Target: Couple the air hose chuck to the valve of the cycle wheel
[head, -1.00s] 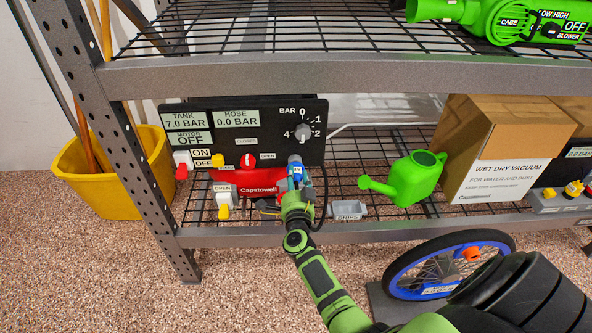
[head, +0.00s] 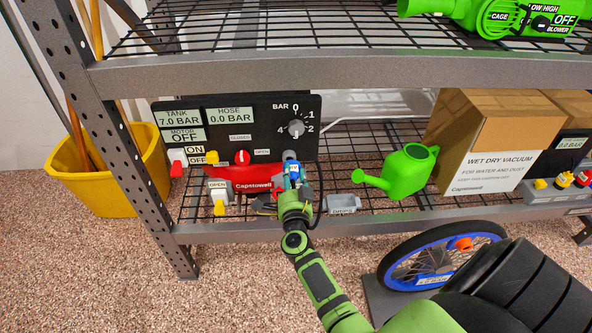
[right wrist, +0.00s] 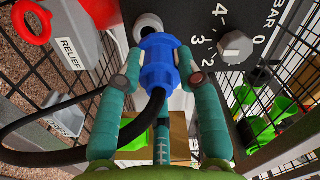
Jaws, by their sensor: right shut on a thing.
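The blue air hose chuck (head: 292,172) is at the front of the compressor panel (head: 240,135), and it fills the middle of the right wrist view (right wrist: 158,65). My right gripper (right wrist: 160,80) is shut on it, with one teal finger on each side; in the head view the gripper (head: 293,190) reaches over the shelf edge. The chuck's far end is at a pale grey socket (right wrist: 149,27); I cannot tell if they touch. A black hose (right wrist: 75,155) loops from the chuck. The cycle wheel (head: 398,271), with blue rim, stands low right, partly hidden by my arm. An orange part (head: 463,243) shows on its rim. My left gripper is not in view.
A grey drip tray (head: 343,204) and a green watering can (head: 407,172) are right of the gripper. A vacuum carton (head: 490,155) stands further right. The shelf's front beam (head: 380,222) runs below. A yellow bin (head: 110,185) is at the left.

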